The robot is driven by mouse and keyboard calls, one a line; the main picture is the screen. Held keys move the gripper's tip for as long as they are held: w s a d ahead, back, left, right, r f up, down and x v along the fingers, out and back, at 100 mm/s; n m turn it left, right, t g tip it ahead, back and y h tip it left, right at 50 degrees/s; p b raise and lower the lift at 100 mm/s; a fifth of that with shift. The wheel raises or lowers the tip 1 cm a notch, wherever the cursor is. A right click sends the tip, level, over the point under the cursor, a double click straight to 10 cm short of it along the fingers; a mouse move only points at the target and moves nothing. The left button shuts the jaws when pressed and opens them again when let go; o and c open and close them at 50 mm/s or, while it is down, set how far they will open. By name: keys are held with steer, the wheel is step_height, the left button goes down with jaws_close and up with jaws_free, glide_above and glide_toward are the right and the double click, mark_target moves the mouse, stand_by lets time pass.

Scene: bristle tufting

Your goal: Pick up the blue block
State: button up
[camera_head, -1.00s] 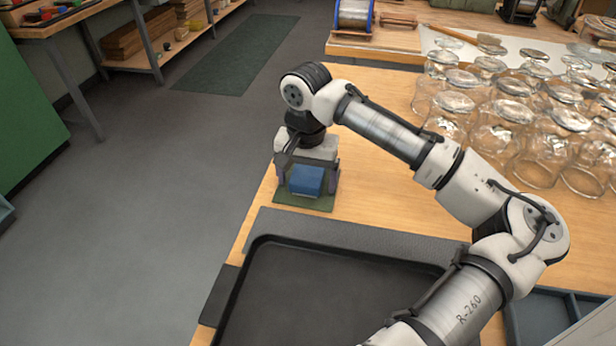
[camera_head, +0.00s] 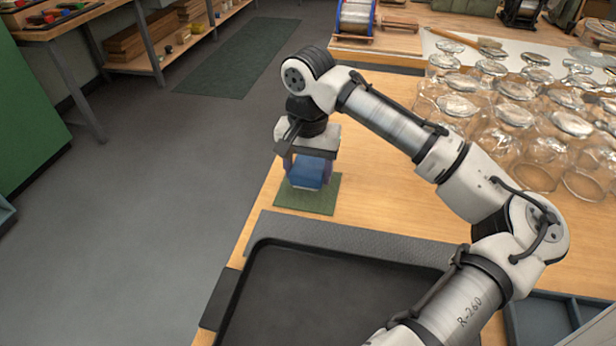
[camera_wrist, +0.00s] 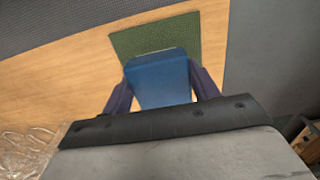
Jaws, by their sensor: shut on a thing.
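The blue block (camera_head: 307,174) is between the two fingers of my gripper (camera_head: 308,172), which is shut on it. In the head view the block appears held above the green mat (camera_head: 322,194), with more of the mat showing in front of it. In the wrist view the block (camera_wrist: 160,80) sits between the dark purple fingers of my gripper (camera_wrist: 163,92), one on each side. The green mat (camera_wrist: 150,38) shows beyond the block there. The block's underside is hidden.
A black tray (camera_head: 262,262) with a raised rim lies in front of the mat. Several upturned clear glasses (camera_head: 500,135) crowd the table on the right. The wooden table's (camera_head: 262,200) left edge is close to the mat, with grey floor beyond.

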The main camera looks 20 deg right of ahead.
mark_target(308, 169)
step_height(308, 169, up, 25)
steer(key=p, duration=0.2)
steer(key=o, duration=0.4)
steer(key=shift+c, duration=1.3)
steer(key=shift+f+p, duration=0.1)
steer(key=shift+p, duration=0.2)
